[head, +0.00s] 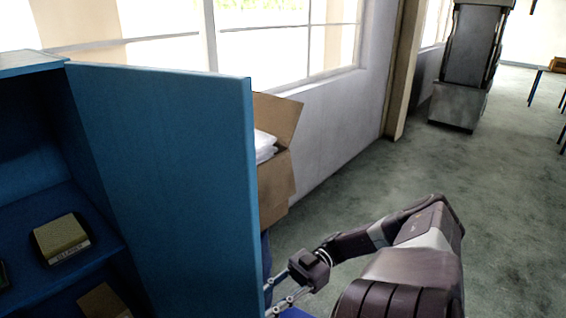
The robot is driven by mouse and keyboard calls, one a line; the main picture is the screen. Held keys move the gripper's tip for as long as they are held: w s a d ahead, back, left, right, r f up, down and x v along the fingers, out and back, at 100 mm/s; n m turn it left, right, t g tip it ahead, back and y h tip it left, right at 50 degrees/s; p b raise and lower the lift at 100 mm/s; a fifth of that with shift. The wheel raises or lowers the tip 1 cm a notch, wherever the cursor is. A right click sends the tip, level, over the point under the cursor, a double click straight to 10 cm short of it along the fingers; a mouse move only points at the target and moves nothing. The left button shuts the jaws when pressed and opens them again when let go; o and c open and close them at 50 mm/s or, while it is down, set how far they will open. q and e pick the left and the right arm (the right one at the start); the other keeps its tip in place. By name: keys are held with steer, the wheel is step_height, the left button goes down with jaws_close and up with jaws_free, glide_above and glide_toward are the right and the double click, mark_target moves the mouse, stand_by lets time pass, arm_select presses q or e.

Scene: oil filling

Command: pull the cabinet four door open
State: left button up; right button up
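The blue cabinet (22,62) stands at the left, with its inside and shelves showing. Its blue door (165,170) stands well open, swung out to the right of the opening. My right arm comes in from the lower right. My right gripper (270,300) is at the lower free edge of the door, on the door's far right side. The door partly hides its fingertips, so I cannot tell whether they grip or only touch the door. My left gripper is not in view.
A small yellowish box (62,238) sits on a cabinet shelf, with another box (105,302) below it. A cardboard box (275,185) stands behind the door near the windowed wall. A grey machine (462,70) stands farther back. The floor right of the door is clear.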

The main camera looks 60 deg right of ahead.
steer(key=v, duration=1)
steer(key=shift+d, duration=0.15)
stand_by(0.4)
